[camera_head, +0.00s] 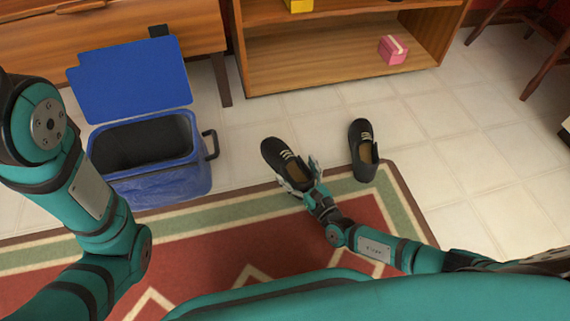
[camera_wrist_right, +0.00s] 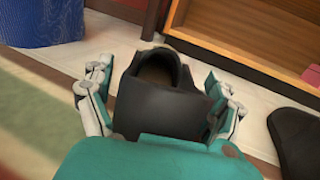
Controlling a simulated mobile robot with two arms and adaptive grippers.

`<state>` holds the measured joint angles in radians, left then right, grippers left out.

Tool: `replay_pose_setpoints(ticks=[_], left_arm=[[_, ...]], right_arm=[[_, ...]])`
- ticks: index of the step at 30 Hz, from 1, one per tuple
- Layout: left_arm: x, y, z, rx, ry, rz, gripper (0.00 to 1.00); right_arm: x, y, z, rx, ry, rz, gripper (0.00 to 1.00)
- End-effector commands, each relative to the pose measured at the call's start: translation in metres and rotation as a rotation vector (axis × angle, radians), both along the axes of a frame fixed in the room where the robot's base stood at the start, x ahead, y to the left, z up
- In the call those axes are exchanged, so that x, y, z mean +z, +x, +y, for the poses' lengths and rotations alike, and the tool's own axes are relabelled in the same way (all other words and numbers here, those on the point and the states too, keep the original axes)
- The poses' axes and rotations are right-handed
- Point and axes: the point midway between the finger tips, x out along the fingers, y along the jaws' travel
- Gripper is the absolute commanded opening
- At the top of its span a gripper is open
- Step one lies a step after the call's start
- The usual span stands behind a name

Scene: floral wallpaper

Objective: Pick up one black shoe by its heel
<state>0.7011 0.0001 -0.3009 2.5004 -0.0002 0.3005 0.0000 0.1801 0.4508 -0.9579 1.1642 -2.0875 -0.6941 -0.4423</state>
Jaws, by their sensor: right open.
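My right gripper (camera_head: 301,180) is open at that heel. In the right wrist view, the fingers of the right gripper (camera_wrist_right: 160,97) stand on either side of the heel of this shoe (camera_wrist_right: 160,98), with gaps showing. The right shoe (camera_head: 361,135) stands apart to the right; part of it shows in the right wrist view (camera_wrist_right: 296,140). My left arm comes in at the left; its gripper is not in view.
A blue bin (camera_head: 150,178) with its lid open stands left of the shoes. A wooden shelf (camera_head: 330,78) holding a pink box (camera_head: 393,49) is behind them. A red and green rug (camera_head: 240,240) covers the near floor. Pale tiles (camera_head: 450,150) are clear at right.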

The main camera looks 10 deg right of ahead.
Motion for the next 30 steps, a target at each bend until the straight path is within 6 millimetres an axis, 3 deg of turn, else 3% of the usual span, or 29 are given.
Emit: replay_pose_setpoints(ticks=[5,21,30], left_arm=[[0.0007,0.0002,0.0,0.0,0.0,0.001,0.4],[0.0007,0.0006,0.0001,0.001,0.0,0.002,0.4],[0.001,0.0008,0.0001,0.001,0.0,0.002,0.4]], right_arm=[[0.0005,-0.0001,-0.0001,0.0,0.0,0.0,0.87],[0.0001,-0.0005,-0.0004,0.0,0.0,0.001,0.19],[0.0018,0.0006,-0.0005,-0.001,0.0,-0.002,0.19]])
